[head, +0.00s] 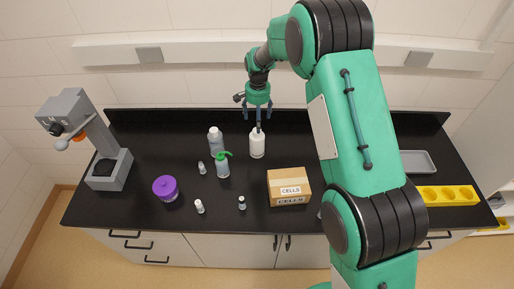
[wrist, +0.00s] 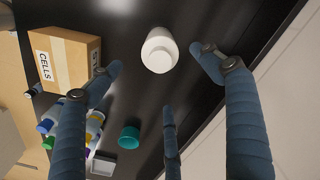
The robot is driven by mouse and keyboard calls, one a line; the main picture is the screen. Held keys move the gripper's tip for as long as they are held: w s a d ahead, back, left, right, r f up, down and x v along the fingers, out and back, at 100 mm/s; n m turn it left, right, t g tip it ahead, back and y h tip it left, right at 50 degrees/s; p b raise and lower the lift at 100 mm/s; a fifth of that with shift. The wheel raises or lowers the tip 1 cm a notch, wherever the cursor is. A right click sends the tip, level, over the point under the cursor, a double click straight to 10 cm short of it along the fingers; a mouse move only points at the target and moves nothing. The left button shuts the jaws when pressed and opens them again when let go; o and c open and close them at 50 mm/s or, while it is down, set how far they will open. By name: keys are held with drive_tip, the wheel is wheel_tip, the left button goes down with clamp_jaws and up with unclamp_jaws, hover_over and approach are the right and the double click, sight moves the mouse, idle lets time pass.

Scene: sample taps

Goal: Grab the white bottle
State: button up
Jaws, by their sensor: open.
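The white bottle (head: 257,147) stands upright on the black bench, towards the back and left of my arm. In the wrist view the white bottle (wrist: 159,52) is seen from above, cap towards the camera. My gripper (head: 258,120) is above it, fingers pointing down, at about the height of its cap. In the wrist view my gripper (wrist: 158,66) has its fingers spread, with the bottle in the gap between and beyond the tips. I see no finger closed on it; whether one touches it I cannot tell.
A cardboard CELLS box (head: 288,187) sits in front. Several colour-capped bottles (wrist: 91,124) show in the wrist view.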

sight(257, 139)
wheel_tip(257, 139, down, 8)
drive_tip(key=shift+f+p, duration=0.25)
drive_tip(key=shift+p, duration=0.2)
idle(0.3)
drive_tip(key=shift+a+f+p, duration=0.15)
drive_tip(key=shift+f+p, duration=0.5)
drive_tip(key=shift+f, duration=1.9)
clamp_jaws()
drive_tip(key=shift+r+b, duration=0.8)
drive_tip(key=shift+r, duration=4.25)
